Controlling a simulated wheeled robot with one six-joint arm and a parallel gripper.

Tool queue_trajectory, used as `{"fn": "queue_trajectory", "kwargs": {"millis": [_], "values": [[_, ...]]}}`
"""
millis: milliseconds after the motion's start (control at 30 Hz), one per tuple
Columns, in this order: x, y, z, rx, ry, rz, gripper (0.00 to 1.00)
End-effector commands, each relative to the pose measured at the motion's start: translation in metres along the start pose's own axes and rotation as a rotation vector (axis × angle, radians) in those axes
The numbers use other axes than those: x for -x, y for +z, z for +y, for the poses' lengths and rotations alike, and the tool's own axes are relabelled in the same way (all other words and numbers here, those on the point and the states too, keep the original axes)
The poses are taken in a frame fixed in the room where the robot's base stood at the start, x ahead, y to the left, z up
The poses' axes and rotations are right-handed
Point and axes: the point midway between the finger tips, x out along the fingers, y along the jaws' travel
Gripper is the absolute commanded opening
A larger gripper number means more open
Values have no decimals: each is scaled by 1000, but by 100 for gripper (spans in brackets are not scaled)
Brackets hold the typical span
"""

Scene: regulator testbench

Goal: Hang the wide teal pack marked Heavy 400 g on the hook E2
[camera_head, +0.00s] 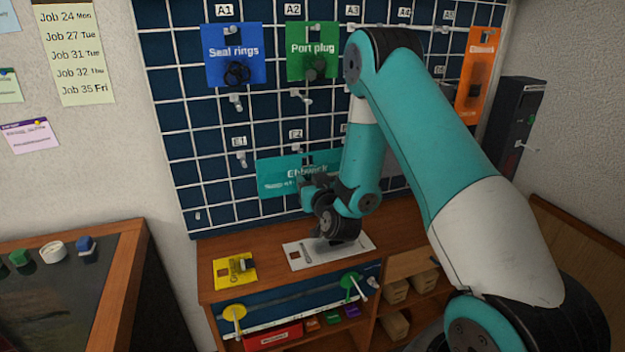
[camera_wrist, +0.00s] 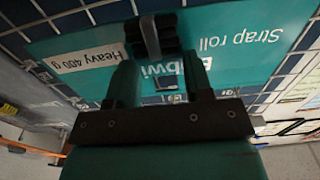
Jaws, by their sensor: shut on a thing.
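The wide teal pack (camera_head: 285,176) is held flat near the pegboard, below the label E2 (camera_head: 296,134). In the wrist view the same pack (camera_wrist: 235,40) appears upside down, with a white strip reading "Heavy 400 g" (camera_wrist: 88,56) and the words "Strap roll". My gripper (camera_head: 318,188) is in front of the pack's lower middle and shut on it. In the wrist view my gripper's fingers (camera_wrist: 158,68) stand against the pack, near a dark block with a grey band. My arm hides the pack's right part. I cannot tell whether the pack touches hook E2.
A blue Seal rings pack (camera_head: 232,72) and a green Port plug pack (camera_head: 312,45) hang above. A wooden bench (camera_head: 220,245) below carries a yellow card (camera_head: 228,274) and a white sheet (camera_head: 300,258).

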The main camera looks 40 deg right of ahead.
Motion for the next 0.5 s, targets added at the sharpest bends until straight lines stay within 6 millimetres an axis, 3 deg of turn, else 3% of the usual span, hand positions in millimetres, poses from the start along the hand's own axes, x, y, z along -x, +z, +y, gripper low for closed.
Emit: {"fn": "queue_trajectory", "kwargs": {"millis": [500], "values": [[-29,-2,0,-1,0,3,0]]}}
